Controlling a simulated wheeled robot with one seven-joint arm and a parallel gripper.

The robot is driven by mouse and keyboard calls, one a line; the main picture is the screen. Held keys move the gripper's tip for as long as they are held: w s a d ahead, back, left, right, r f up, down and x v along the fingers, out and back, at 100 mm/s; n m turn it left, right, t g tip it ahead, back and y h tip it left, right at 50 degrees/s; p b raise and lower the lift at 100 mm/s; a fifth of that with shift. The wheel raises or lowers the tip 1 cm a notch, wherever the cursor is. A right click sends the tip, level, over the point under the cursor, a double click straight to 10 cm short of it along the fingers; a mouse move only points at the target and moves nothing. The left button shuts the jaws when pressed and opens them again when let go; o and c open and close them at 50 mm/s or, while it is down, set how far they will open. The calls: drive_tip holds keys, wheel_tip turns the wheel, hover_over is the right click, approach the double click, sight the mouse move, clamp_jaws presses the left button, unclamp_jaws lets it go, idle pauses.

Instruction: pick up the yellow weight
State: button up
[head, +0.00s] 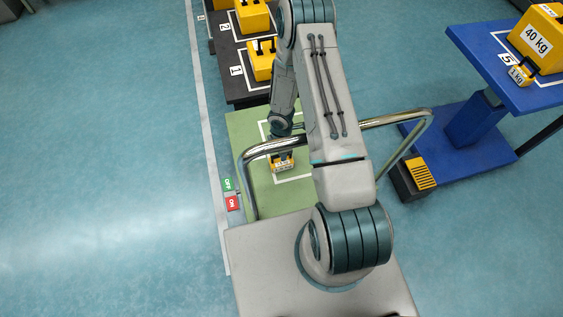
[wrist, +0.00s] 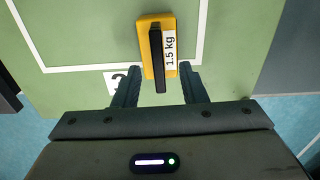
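The yellow weight (wrist: 172,68) has a black handle and a white label reading 1.5 kg. In the wrist view it is upper middle, on a green surface with a white outline. My gripper (wrist: 160,68) is open, its two dark fingers apart at the near end of the weight, one on each side of the handle's near part. Whether they touch it cannot be told. In the head view the weight (head: 283,168) shows just below my gripper (head: 282,153) on the green table (head: 247,128); my gripper partly hides it.
Other yellow weights stand on the dark table (head: 229,50) beyond, in numbered spots. A blue table (head: 478,48) at right holds 40 kg (head: 540,35) and 1 kg (head: 521,75) weights. A green-red on/off switch (head: 230,195) is at the green table's left edge.

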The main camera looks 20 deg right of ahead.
sight(276, 165)
wheel_tip(276, 165, down, 4)
drive_tip(key=shift+w+f, duration=0.1)
clamp_jaws()
drive_tip(key=shift+w, duration=0.1)
idle(1.4)
